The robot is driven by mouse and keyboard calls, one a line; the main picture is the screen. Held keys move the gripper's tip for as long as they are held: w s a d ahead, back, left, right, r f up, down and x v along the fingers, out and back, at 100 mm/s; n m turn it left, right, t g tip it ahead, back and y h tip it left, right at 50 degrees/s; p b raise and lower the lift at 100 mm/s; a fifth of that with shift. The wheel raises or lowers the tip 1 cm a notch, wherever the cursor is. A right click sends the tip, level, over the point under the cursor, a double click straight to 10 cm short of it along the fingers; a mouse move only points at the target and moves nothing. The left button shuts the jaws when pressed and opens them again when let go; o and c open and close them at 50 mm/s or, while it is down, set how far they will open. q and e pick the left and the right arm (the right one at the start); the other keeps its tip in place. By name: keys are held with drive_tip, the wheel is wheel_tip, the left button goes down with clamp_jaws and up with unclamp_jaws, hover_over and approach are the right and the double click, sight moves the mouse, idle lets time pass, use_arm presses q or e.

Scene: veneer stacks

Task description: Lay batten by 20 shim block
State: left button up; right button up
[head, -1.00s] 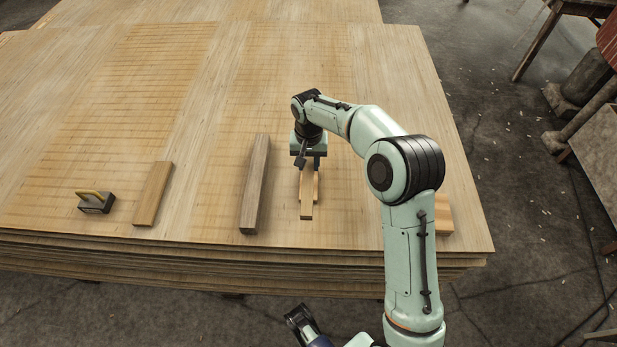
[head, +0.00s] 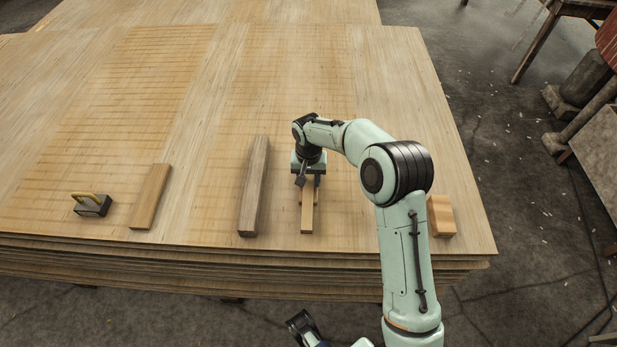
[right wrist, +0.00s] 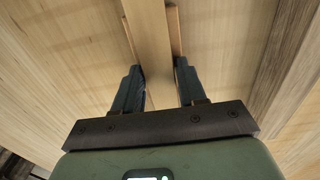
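A long light-wood batten (head: 308,215) lies between the fingers of my right gripper (head: 308,178), near the front edge of the veneer stack (head: 345,215). In the right wrist view the batten (right wrist: 152,35) runs between the two fingers (right wrist: 158,75), which appear closed against its sides. Thin strips of another wooden piece (right wrist: 175,30) show below the batten on both sides; most of that piece is hidden. I cannot tell whether the batten touches it. No size marking shows on the wooden blocks.
A dark brown bar (head: 254,187) lies just left of the batten. A light block (head: 150,197) and a dark block with a yellow handle (head: 92,206) lie further left. Another light block (head: 441,216) is at right, beside my arm. The far stack surface is clear.

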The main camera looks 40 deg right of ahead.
sight(308, 181)
drive_tip(key=shift+o, duration=0.8)
drive_tip(key=shift+r, duration=0.1)
drive_tip(key=shift+r, duration=0.25)
use_arm(q)
drive_tip(key=shift+s+d+r+g+p, duration=0.15)
drive_tip(key=shift+s+r+g+p, duration=0.05)
drive_tip(key=shift+s+r+p, duration=0.4)
drive_tip(key=shift+s+d+r+g+p, duration=0.1)
drive_tip(key=shift+s+r+g+p, duration=0.2)
drive_tip(key=shift+r+p, duration=0.35)
use_arm(e)
wheel_tip(308, 181, up, 12)
use_arm(q)
drive_tip(key=shift+s, duration=0.1)
use_arm(e)
drive_tip(key=shift+f, duration=0.2)
